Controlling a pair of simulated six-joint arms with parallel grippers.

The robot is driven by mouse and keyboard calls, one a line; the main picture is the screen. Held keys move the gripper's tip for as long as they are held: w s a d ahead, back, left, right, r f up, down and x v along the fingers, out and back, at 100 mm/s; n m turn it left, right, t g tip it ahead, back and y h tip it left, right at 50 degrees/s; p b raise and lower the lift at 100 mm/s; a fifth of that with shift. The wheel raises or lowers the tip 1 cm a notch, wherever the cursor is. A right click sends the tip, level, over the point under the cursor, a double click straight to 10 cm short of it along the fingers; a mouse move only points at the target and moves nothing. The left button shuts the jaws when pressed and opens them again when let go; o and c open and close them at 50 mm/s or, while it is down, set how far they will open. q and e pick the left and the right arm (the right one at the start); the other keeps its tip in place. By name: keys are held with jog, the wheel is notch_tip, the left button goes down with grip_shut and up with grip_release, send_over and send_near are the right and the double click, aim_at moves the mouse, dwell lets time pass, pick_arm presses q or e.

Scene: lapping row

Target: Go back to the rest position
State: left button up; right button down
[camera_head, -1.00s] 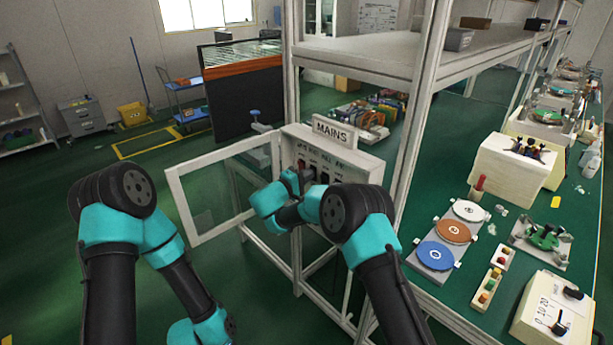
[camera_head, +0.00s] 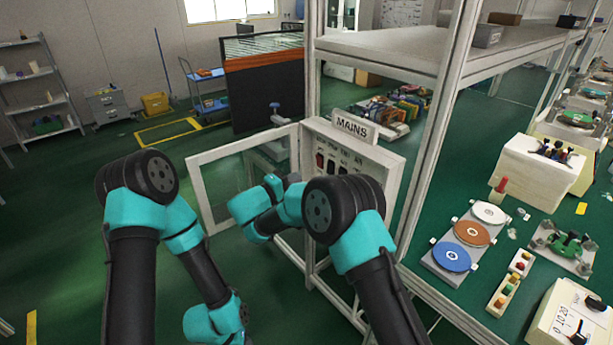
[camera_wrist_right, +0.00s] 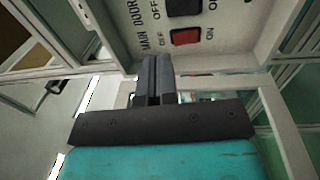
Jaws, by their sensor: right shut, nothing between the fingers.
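My right gripper (camera_head: 292,178) is in front of the open MAINS box (camera_head: 395,178), partly hidden by my own wrist. In the right wrist view its fingers (camera_wrist_right: 157,70) are together, with nothing between them. They point at the switch panel, just below a red rocker switch (camera_wrist_right: 186,37), and look apart from it. A black rocker (camera_wrist_right: 184,7) is above the red one, with OFF and ON lettering around them. The glazed box door (camera_head: 194,190) stands open to the left. My left arm hangs down at the left; its gripper is out of sight.
A white shelf frame (camera_head: 440,130) stands right of the box. The green bench beyond holds blue (camera_head: 451,256), brown (camera_head: 471,232) and white (camera_head: 489,213) discs and a control box (camera_head: 572,318). Open green floor lies left, with a blue trolley (camera_head: 208,90) further back.

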jog(key=shift+s+a, duration=0.4)
